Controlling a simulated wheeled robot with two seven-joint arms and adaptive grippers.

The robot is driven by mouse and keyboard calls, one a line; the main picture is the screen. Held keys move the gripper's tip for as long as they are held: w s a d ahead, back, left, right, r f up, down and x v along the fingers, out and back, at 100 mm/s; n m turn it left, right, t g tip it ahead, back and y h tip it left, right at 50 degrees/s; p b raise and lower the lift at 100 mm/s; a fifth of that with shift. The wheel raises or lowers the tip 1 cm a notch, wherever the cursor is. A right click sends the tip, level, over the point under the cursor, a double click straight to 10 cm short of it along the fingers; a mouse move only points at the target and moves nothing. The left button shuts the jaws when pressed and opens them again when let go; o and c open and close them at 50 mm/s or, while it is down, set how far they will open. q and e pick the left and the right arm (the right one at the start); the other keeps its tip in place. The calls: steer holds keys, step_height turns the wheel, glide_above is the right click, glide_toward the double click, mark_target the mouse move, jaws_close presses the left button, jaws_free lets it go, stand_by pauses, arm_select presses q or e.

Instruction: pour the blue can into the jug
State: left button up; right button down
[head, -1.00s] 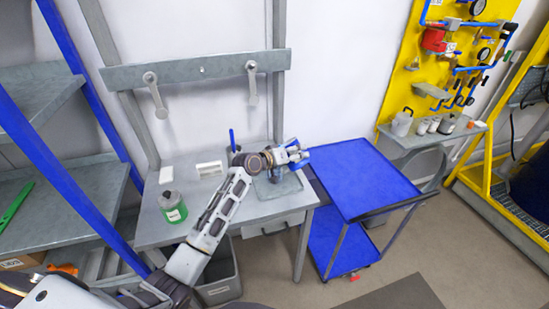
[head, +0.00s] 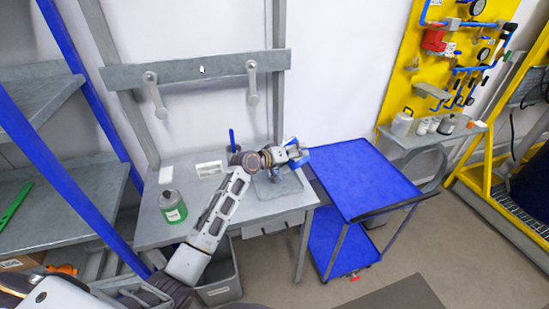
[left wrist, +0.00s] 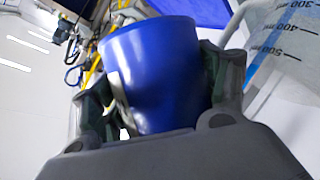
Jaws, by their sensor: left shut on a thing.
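My left gripper (head: 296,153) is shut on the blue can (left wrist: 152,72) over the right end of the grey workbench. In the left wrist view the can sits between both fingers, its rim toward the top of the picture and tilted. In the head view only bits of blue show around the fingers. A translucent jug (left wrist: 283,30) with volume marks shows close by at the upper right of the left wrist view, partly cut off. My right gripper is not in view.
A green-labelled bottle (head: 172,207) stands at the left. A blue cart (head: 365,180) with a clear top adjoins the right side. A white container (head: 402,123) stands on the far shelf.

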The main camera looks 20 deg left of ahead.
arm_select(q)
steer(key=shift+w, duration=0.1)
stand_by(0.7)
steer(key=shift+b, duration=0.4)
steer(key=shift+f+n, duration=0.1)
steer(key=shift+n, duration=0.2)
steer(key=shift+f, duration=0.1)
stand_by(0.3)
steer(key=shift+h+b, duration=0.3)
steer(key=shift+b, duration=0.05)
steer(key=shift+a+n, duration=0.1)
steer(key=shift+n, duration=0.2)
steer(key=shift+r, duration=0.2)
stand_by(0.3)
